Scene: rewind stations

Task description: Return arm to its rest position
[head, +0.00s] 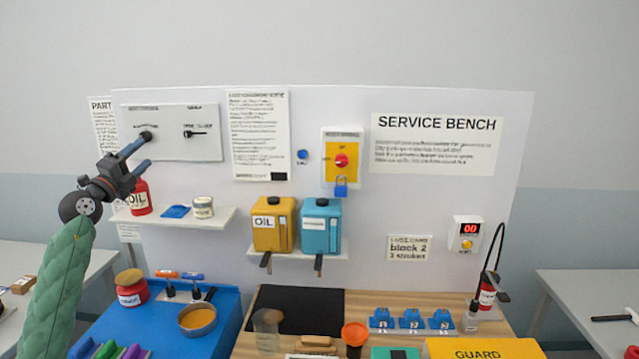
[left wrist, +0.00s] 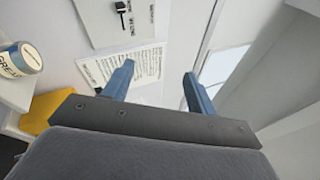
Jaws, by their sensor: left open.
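My left gripper (head: 138,156) is raised at the left in the head view, in front of the white switch panel (head: 177,148). Its blue fingers are apart with nothing between them. One fingertip overlaps a dark knob on the panel in the picture; I cannot tell whether they touch. In the left wrist view the open fingers (left wrist: 158,88) point toward the back board, with a printed notice (left wrist: 125,65) beyond them. My green-sleeved left arm rises from the lower left. My right gripper is not in view.
A shelf (head: 222,222) with a red oil can (head: 138,198) and a white tin (head: 203,207) is just below my left gripper. Yellow (head: 272,226) and blue (head: 321,226) jugs stand right of it. A blue bench mat (head: 222,341) with several tools lies below.

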